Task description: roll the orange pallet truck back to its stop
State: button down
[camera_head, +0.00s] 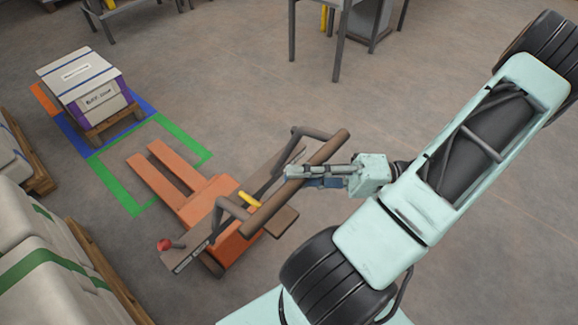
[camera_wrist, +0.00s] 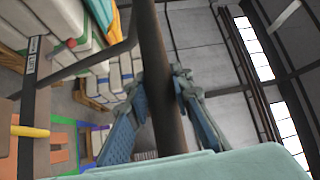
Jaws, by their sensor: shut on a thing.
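The orange pallet truck (camera_head: 203,209) stands on the floor left of the middle in the head view. Its two forks point up and left into a green floor outline (camera_head: 118,185). Its brown handle bar (camera_head: 328,146) slopes across the truck's near end. My gripper (camera_head: 292,171) is shut on this bar near its upper part. In the wrist view the bar (camera_wrist: 155,60) passes between the two blue-grey fingers of my gripper (camera_wrist: 155,98). The floor under the bar is partly hidden.
A pallet with a white and purple load (camera_head: 86,82) stands by blue and orange floor markings beyond the forks. Stacked sacks (camera_head: 52,270) on pallets line the left edge. Grey table legs (camera_head: 340,45) stand at the top. The floor between is clear.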

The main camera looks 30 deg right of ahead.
jog(key=shift+s+d, duration=0.3)
jog(key=shift+s, duration=0.55)
jog(key=shift+s+d, duration=0.3)
jog(key=shift+s, duration=0.55)
jog(key=c, duration=1.7)
grip_release()
jog(key=v, duration=1.2)
